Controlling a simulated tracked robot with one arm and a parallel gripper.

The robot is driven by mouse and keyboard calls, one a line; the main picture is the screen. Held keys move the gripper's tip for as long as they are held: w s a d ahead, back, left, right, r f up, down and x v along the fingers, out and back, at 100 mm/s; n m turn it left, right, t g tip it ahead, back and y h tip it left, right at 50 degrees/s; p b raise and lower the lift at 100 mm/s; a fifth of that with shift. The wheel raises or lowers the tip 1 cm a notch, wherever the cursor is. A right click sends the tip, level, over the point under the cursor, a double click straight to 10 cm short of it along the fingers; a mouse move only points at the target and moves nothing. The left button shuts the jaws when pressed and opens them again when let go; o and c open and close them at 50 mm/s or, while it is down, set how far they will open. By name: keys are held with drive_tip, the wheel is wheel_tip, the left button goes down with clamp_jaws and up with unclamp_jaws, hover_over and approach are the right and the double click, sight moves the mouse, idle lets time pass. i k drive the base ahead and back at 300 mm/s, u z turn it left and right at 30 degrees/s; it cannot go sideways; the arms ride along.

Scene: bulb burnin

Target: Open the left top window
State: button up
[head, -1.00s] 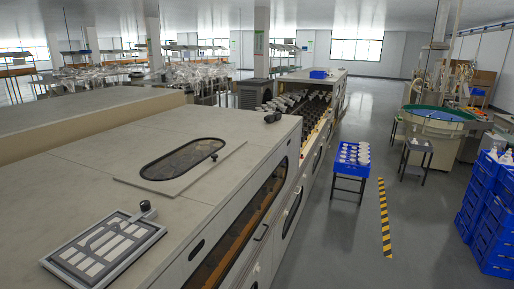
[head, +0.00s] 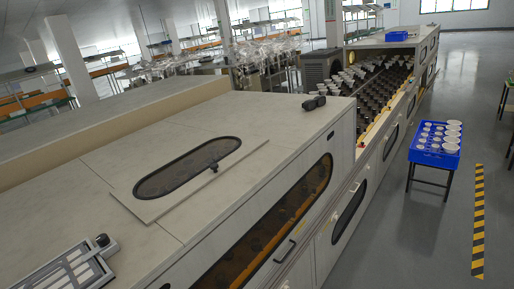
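The long pale burn-in machine fills the left and middle of the head view. On its top is an oval dark window (head: 180,170) set in a flat pale panel (head: 137,206), with a small dark knob (head: 213,166) at its right edge. The panel lies flat on the machine top. Long side windows (head: 262,235) with a handle (head: 285,251) run along the machine's front face. I cannot tell from this view whether another top window exists. My gripper is not in view.
A framed slatted panel (head: 68,271) with a black knob lies at the lower left. A black object (head: 314,103) sits near the machine's far top edge. A blue crate of white cups (head: 436,137) stands on a stand at right. Grey floor (head: 410,235) is clear beside striped tape (head: 478,220).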

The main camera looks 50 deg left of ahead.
sight(148, 210)
drive_tip(key=u, duration=0.25)
drive_tip(key=i, duration=1.25)
drive_tip(key=u, duration=1)
drive_tip(key=i, duration=0.3)
drive_tip(key=k, duration=0.75)
drive_tip(key=u, duration=0.2)
drive_tip(key=i, duration=0.75)
drive_tip(key=z, duration=0.05)
